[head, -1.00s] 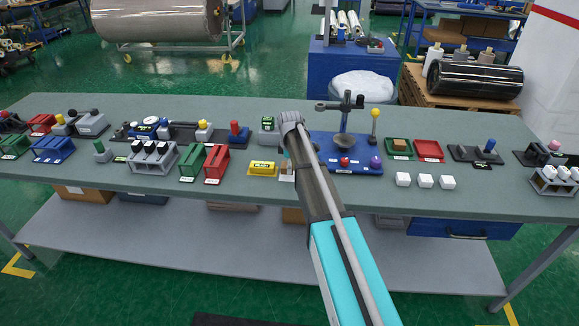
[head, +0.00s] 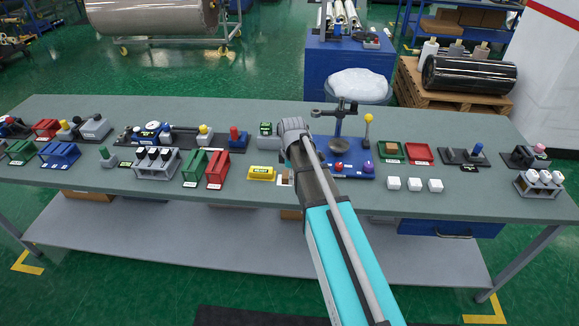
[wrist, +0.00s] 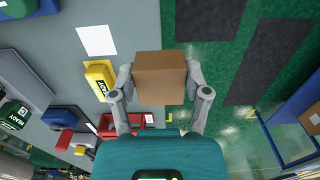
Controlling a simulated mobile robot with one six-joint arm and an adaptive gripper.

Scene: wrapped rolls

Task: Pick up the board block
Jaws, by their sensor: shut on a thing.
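The board block (wrist: 160,78), a plain brown box shape, is between the two grey fingers of my gripper (wrist: 160,85) in the wrist view. The fingers press on its left and right sides, and it sits level between them. Green floor and dark mats show behind it, past the bench edge. In the head view my arm hides most of the gripper and the block.
The long grey-green bench (head: 330,199) carries several racks and trays. A yellow block (head: 261,174) lies left of my arm, and a white card (wrist: 96,39) lies near it. A blue stand base (head: 350,171) and white cubes (head: 414,184) are right.

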